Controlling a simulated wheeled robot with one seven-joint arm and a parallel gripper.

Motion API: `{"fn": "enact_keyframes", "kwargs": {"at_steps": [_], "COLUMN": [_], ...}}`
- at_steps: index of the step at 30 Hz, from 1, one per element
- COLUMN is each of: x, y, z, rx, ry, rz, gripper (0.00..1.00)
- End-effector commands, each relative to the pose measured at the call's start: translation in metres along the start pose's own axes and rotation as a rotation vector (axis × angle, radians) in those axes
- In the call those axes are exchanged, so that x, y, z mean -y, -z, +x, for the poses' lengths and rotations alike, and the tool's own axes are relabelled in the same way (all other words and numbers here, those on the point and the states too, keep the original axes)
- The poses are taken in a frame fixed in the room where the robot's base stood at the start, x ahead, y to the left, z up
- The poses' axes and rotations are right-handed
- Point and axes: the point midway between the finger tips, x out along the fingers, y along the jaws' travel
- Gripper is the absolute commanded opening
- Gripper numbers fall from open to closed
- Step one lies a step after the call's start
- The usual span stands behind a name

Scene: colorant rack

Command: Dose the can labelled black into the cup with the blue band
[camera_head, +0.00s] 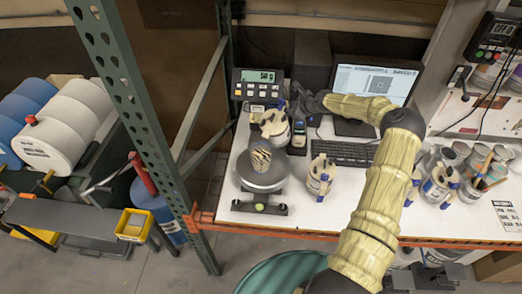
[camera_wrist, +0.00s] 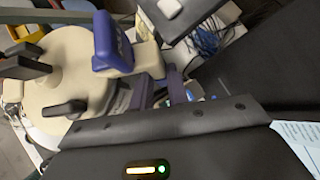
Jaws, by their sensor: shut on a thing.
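My gripper (camera_head: 287,112) is shut on a can (camera_head: 274,130) with a cream lid, holding it above and behind the scale in the head view. In the wrist view this can's round cream lid (camera_wrist: 62,65) carries dark knobs and a blue handle piece. The can's label cannot be read. A small cup (camera_head: 260,154) with a striped look stands on the scale's round plate (camera_head: 262,181). Its band colour cannot be made out. The held can is close to the cup, slightly right of it and higher in the picture.
Another lidded can (camera_head: 320,176) stands right of the scale. More cans (camera_head: 440,185) and cups crowd the bench's right side. A scale display (camera_head: 258,84) is at the back left, by a green rack post (camera_head: 150,120).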

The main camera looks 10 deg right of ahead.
Motion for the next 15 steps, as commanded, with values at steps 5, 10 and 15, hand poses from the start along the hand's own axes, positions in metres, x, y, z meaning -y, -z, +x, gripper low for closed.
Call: {"fn": "enact_keyframes", "kwargs": {"at_steps": [5,10,15], "x": [0.002,0.003,0.003], "y": [0.013,0.023,0.033], "z": [0.015,0.025,0.035], "rx": [0.003,0.004,0.002], "ry": [-0.041,-0.085,-0.123], "rz": [0.049,0.092,0.129], "gripper": [0.00,0.00,0.00]}}
